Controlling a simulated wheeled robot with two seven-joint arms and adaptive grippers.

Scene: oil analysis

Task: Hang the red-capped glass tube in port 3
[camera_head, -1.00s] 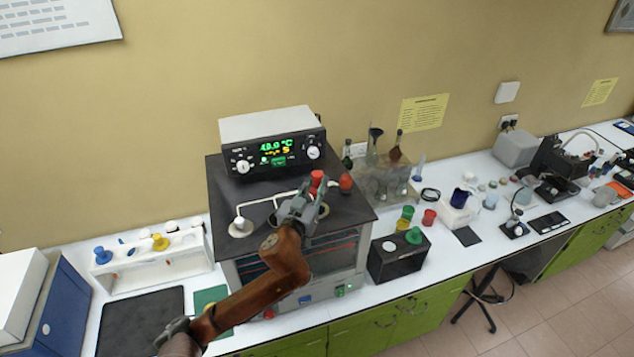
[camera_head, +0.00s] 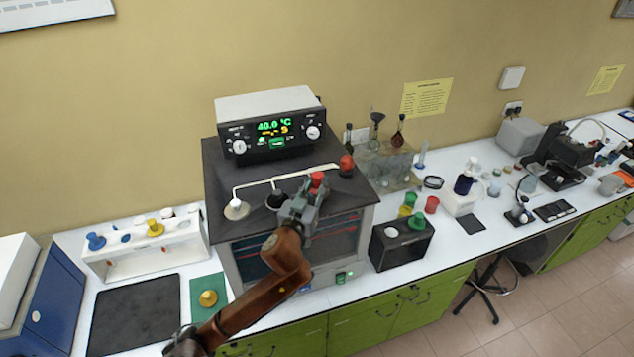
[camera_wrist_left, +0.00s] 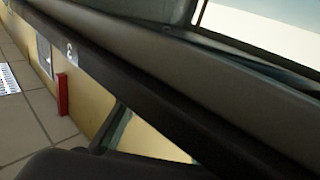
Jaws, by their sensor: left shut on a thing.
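The bath (camera_head: 285,248) is a grey box with a dark top and a glass front. A red cap (camera_head: 317,180) shows at the fingertips of my left gripper (camera_head: 309,193), which is shut on the red-capped tube over the right middle of the bath top. The glass below the cap is hidden by the gripper. A white-ringed port (camera_head: 236,209) lies at the left of the top, and a dark round port (camera_head: 277,200) lies just left of the gripper. Any port under the gripper is hidden. My right gripper is not in view.
A second red cap (camera_head: 346,165) stands at the back right of the bath top. A control box (camera_head: 268,125) sits behind. A white rack (camera_head: 150,260) with blue and yellow caps stands left; a black box (camera_head: 400,245) stands right. The wrist view shows mostly dark, unclear edges.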

